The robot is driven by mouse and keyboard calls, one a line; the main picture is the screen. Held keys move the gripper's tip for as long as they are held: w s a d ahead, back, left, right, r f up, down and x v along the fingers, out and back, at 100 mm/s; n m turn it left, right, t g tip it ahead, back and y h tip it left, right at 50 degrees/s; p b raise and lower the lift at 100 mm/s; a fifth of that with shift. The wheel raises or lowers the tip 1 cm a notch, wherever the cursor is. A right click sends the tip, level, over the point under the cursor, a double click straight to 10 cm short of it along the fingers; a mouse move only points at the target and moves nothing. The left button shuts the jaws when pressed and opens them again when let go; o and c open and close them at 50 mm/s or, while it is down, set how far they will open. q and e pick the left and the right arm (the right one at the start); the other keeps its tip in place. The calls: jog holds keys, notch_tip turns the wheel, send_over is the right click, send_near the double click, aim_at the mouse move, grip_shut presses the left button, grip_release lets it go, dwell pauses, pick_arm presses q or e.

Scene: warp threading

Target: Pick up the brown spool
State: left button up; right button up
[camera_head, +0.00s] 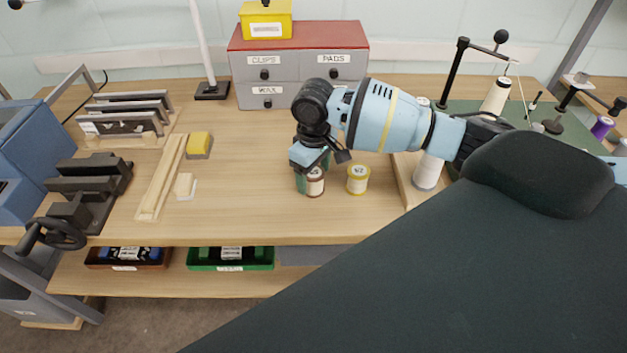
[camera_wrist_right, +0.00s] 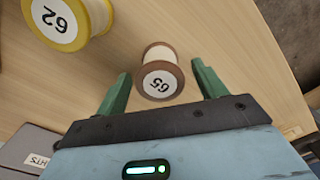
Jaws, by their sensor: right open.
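The brown spool (camera_head: 315,182), with brown rims and pale thread, stands on the wooden table in the head view, partly hidden by my right gripper. In the right wrist view the brown spool (camera_wrist_right: 160,72) shows a white label reading 65 and lies between and a little beyond the two green fingertips. My right gripper (camera_head: 312,172) is open over the spool, fingers apart on either side of it; it also shows in the right wrist view (camera_wrist_right: 160,85). I see no contact between fingers and spool. My left gripper is not in view.
A yellow spool (camera_head: 358,179) labelled 62 stands close to the right of the brown spool. A grey drawer cabinet (camera_head: 300,65) with a red top stands behind. A yellow block (camera_head: 199,144) and wooden strips (camera_head: 160,178) lie to the left. The table's front edge is near.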

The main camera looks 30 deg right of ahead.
aim_at(313, 174)
jog(key=c, duration=1)
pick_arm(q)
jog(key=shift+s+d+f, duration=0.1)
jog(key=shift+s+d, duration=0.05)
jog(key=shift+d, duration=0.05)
pick_arm(e)
jog(key=shift+r, duration=0.1)
